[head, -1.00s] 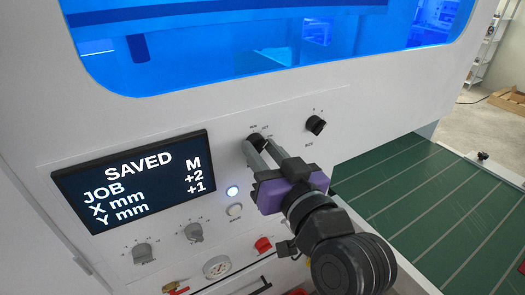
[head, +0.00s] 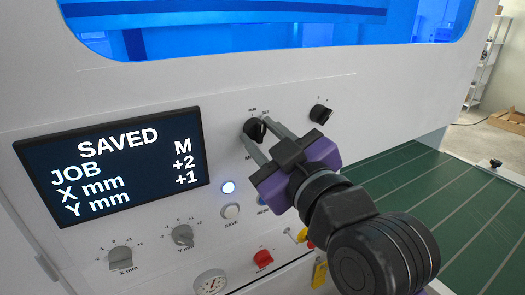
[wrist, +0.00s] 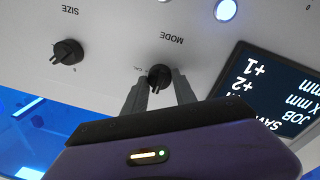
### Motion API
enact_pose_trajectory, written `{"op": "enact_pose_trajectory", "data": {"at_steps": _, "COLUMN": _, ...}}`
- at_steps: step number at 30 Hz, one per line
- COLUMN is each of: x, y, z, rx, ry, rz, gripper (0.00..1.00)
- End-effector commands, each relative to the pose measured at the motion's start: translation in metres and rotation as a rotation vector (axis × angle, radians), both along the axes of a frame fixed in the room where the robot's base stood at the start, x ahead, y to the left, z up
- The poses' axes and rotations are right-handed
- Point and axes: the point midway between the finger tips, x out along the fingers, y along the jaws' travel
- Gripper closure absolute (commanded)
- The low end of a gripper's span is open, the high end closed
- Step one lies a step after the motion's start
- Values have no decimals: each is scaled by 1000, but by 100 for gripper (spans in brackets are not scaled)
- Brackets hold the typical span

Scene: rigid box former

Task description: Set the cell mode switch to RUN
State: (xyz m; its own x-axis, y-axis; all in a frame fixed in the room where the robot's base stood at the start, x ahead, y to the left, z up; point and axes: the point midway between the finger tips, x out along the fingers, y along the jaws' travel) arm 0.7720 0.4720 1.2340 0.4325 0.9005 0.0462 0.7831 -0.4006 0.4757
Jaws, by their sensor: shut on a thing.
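The mode switch is a small black knob (head: 255,130) on the white panel, below tiny labels; the left one seems to read RUN. In the wrist view the same knob (wrist: 159,75) shows next to the word MODE, upside down, with a small CAL-like label to its left. My gripper (head: 257,133) has its two grey fingers on either side of the knob and is shut on it. The fingers also flank it in the wrist view (wrist: 159,82). Which label the knob points to cannot be told, as the fingers partly cover it.
A second black knob (head: 320,113), marked SIZE in the wrist view, sits right of the switch. A display (head: 112,165) reads SAVED, JOB M, X +2, Y +1. Below are a lit white-blue lamp (head: 228,187), a SAVE button (head: 231,211), grey dials (head: 121,258) and a red knob (head: 263,258).

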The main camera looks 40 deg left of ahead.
Motion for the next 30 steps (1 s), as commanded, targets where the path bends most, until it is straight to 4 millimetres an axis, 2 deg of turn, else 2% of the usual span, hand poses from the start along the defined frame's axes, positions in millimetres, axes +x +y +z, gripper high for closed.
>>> {"op": "enact_pose_trajectory", "data": {"at_steps": 9, "x": 0, "y": 0, "z": -1, "rx": -39, "ry": -91, "rz": 0, "gripper": 100}}
{"op": "enact_pose_trajectory", "data": {"at_steps": 23, "x": 0, "y": 0, "z": 0, "rx": -44, "ry": -103, "rz": 0, "gripper": 100}}
{"op": "enact_pose_trajectory", "data": {"at_steps": 24, "x": 0, "y": 0, "z": 0, "rx": -43, "ry": -102, "rz": 0, "gripper": 63}}
{"op": "enact_pose_trajectory", "data": {"at_steps": 27, "x": 0, "y": 0, "z": 0, "rx": -43, "ry": -102, "rz": 0, "gripper": 45}}
{"op": "enact_pose_trajectory", "data": {"at_steps": 30, "x": 0, "y": 0, "z": 0, "rx": -43, "ry": -102, "rz": 0, "gripper": 45}}
